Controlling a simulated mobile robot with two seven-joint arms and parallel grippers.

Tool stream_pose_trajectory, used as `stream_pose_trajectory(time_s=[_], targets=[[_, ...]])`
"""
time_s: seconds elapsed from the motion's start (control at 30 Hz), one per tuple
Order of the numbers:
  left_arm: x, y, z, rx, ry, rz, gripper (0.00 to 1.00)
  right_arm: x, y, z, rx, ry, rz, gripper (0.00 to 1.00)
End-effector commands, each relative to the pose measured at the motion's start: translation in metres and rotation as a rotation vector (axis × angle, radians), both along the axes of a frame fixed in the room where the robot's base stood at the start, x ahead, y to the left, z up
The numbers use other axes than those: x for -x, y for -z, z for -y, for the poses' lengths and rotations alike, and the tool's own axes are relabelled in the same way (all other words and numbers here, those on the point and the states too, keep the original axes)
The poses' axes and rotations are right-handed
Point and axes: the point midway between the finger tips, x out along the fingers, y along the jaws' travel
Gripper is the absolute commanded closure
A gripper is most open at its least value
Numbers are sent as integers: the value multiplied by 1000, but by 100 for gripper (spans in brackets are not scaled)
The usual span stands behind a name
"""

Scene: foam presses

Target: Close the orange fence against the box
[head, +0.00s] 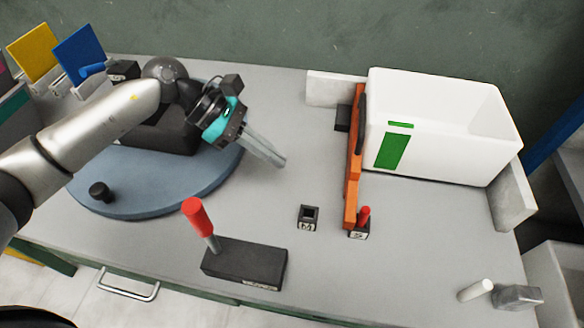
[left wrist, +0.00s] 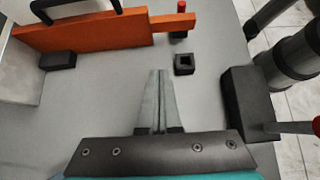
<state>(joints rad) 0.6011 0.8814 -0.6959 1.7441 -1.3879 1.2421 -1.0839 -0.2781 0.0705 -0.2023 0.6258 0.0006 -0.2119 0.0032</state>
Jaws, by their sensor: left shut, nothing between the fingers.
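The orange fence (head: 352,190) stands upright along the left side of the white box (head: 450,115) in the head view. A dark handle (head: 362,122) is on it. I cannot tell whether fence and box touch. The fence also shows at the top left of the left wrist view (left wrist: 85,40), with its narrow end pointing right. My left gripper (head: 281,161) is shut and empty above the grey table, left of the fence and apart from it. Its closed fingers show in the left wrist view (left wrist: 157,74). My right gripper is not in view.
A small black socket block (head: 308,217) stands left of the fence's near end. A second block with a red peg (head: 364,216) stands at that end. A black base with a red-handled lever (head: 196,218) is nearer the front. Light stops (head: 515,195) flank the box.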

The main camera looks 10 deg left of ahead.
Motion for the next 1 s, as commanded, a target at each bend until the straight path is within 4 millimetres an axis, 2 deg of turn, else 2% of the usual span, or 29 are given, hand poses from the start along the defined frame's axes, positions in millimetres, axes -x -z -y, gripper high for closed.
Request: stream_pose_trajectory(time_s=[0.03, 0.2, 0.47, 0.6, 0.7, 1.0], targets=[[1, 4, 6, 2, 3, -3, 100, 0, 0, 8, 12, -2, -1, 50], [2, 26, 31, 2, 4, -5, 100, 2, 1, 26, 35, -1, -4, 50], [1, 63, 72, -1, 4, -3, 100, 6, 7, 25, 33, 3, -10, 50], [1, 60, 94, 0, 3, 0, 100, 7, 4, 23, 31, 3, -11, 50], [1, 61, 103, -1, 3, -1, 100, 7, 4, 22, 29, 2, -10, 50], [1, 61, 109, -4, 1, -1, 100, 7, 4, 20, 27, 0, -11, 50]])
